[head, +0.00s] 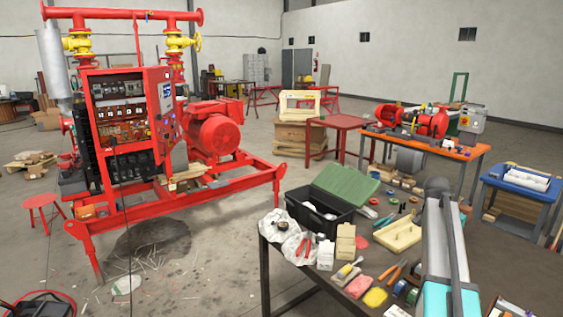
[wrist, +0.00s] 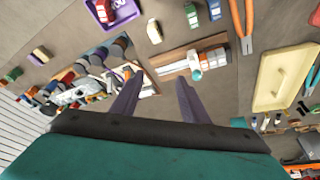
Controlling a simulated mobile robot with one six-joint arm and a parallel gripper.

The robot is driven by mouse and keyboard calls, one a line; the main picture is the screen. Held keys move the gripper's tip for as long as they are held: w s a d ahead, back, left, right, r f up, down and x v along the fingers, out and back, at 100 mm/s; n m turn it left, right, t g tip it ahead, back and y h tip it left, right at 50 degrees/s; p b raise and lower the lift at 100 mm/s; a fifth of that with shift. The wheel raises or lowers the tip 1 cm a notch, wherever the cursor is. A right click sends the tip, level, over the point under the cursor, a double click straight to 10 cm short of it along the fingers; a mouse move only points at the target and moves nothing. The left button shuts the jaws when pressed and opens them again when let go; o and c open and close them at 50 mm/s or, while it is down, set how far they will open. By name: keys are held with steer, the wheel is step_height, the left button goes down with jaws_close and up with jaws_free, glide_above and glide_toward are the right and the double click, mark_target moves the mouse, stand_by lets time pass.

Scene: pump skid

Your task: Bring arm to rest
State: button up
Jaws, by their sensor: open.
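My gripper (wrist: 159,88) shows in the wrist view with its two dark purple fingers apart and nothing between them. It is above the dark workbench top. A board with a light block and tools (wrist: 194,62) lies just beyond the fingertips. A cream tray (wrist: 284,78) is to the right, and an orange-handled tool (wrist: 240,22) is up and right. In the head view, my grey and teal arm (head: 440,240) reaches over the right part of the cluttered workbench (head: 285,245). My gripper cannot be made out there.
The bench holds a black toolbox with a green lid (head: 345,185), a cream tray (head: 398,235) and many loose hand tools. A red pump skid (head: 215,135) stands on the left. An orange-topped table (head: 462,151) stands behind the bench. Floor between skid and bench is open.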

steer(key=a+f+n+y, duration=0.1)
steer(key=a+f+n, duration=0.5)
steer(key=a+f, duration=0.65)
steer(key=s+a+f+n+y, duration=0.1)
steer(key=s+a+f+n, duration=0.3)
steer(key=a+f, duration=0.45)
steer(key=s+a+f+n+y, duration=0.1)
steer(key=s+a+f+n, duration=0.35)
steer(key=a, duration=0.65)
steer(key=s+a+f+n+y, duration=0.1)
steer(key=s+a+f+n, duration=0.3)
steer(key=a+f, duration=0.5)
steer(key=s+a+f+g+b, duration=0.1)
steer(key=s+f+g+b, duration=0.4)
steer(key=s+f, duration=2.1)
steer(key=shift+a+f+b, duration=0.35)
steer(key=shift+f+b, duration=0.1)
steer(key=shift+b, duration=2.05)
